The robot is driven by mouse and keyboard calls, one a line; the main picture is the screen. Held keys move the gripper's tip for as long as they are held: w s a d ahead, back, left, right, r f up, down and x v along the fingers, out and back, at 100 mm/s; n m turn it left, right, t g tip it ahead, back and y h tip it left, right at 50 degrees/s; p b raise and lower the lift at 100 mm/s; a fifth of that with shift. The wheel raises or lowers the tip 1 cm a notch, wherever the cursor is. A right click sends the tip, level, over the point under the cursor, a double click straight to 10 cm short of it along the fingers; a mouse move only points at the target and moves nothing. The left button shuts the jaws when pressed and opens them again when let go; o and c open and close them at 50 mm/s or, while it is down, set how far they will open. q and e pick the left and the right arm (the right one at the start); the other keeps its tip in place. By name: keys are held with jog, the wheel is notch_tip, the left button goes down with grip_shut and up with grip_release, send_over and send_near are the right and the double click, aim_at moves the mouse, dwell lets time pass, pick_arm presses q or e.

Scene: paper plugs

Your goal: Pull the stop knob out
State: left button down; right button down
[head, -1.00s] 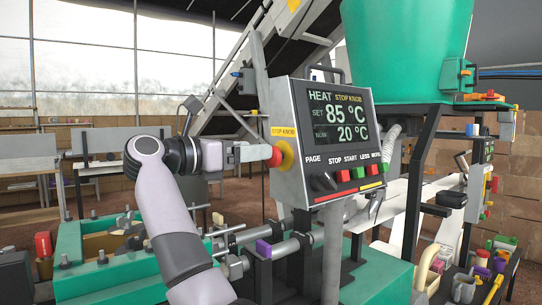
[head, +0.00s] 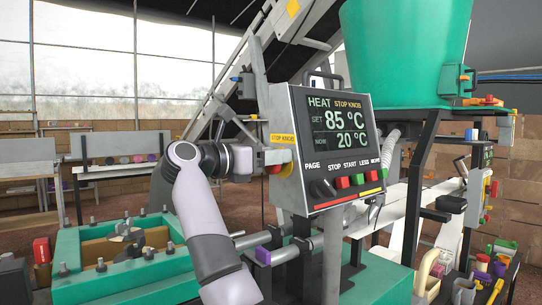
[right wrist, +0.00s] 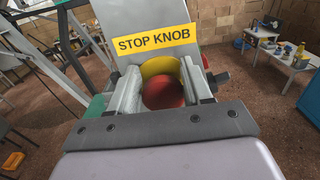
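The stop knob is red on a yellow collar, on the left side of the grey control box. In the head view a bit of the red knob (head: 273,169) shows below my right gripper (head: 276,157). In the right wrist view the round red knob (right wrist: 163,93) sits between the two fingers of my right gripper (right wrist: 161,69), with the yellow collar (right wrist: 160,67) behind it. The fingers are apart, one on each side, with what look like narrow gaps to the knob. My left gripper is not in view.
The control box (head: 291,195) shows 85 °C and 20 °C, with a row of buttons below. A yellow STOP KNOB label (right wrist: 155,43) is above the knob. A green hopper (head: 405,50) stands behind right, a green machine bed (head: 75,240) lower left.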

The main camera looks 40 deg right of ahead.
jog(key=shift+w+a+f, duration=0.1)
jog(key=shift+a, duration=0.5)
jog(key=c, duration=0.8)
grip_release()
jog(key=shift+o, duration=1.2)
jog(key=shift+a, duration=0.2)
jog(key=a, duration=0.7)
jog(key=shift+w, duration=0.45)
